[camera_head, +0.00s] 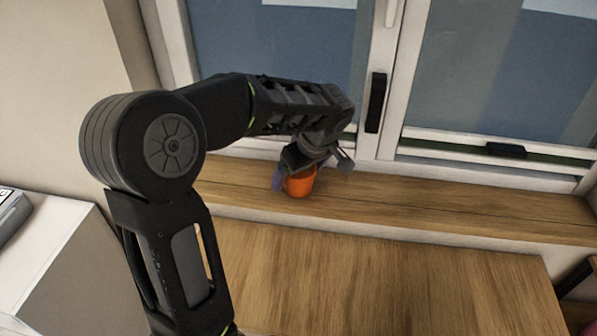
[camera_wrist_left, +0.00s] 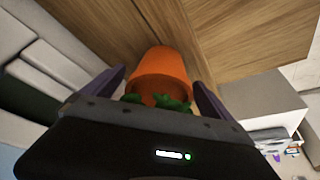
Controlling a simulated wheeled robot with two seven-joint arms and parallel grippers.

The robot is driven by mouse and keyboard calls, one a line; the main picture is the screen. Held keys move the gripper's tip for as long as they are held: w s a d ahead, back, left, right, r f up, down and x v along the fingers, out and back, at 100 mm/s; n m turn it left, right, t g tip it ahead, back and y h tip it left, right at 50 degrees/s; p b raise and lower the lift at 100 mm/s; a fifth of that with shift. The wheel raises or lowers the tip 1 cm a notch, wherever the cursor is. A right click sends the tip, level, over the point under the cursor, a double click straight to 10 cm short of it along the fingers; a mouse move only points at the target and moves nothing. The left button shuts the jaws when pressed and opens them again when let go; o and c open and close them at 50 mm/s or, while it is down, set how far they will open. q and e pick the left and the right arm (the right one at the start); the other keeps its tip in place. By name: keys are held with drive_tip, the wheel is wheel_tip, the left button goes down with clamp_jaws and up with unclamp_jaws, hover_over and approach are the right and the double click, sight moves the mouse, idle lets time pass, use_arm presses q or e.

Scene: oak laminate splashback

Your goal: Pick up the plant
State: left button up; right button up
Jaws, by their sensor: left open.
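The plant is in an orange pot (camera_head: 300,182) that stands on the wooden window sill, below the middle of the window. My left arm reaches over from the left, and its gripper (camera_head: 292,178) is at the pot, hiding the pot's top and the leaves in the head view. In the left wrist view the orange pot (camera_wrist_left: 160,68) lies between the two purple-grey fingers of the open left gripper (camera_wrist_left: 160,88). Green leaves (camera_wrist_left: 158,101) show at the near rim, partly hidden by the gripper body. I cannot tell whether either finger touches the pot. My right gripper is not in view.
The wooden sill (camera_head: 450,208) is clear to the right of the pot. A wooden table top (camera_head: 380,280) lies in front of and below it. The window frame with a black handle (camera_head: 376,103) rises close behind. A white cabinet (camera_head: 50,250) stands at the left.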

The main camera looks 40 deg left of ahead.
use_arm(q)
drive_tip(key=c, duration=1.9)
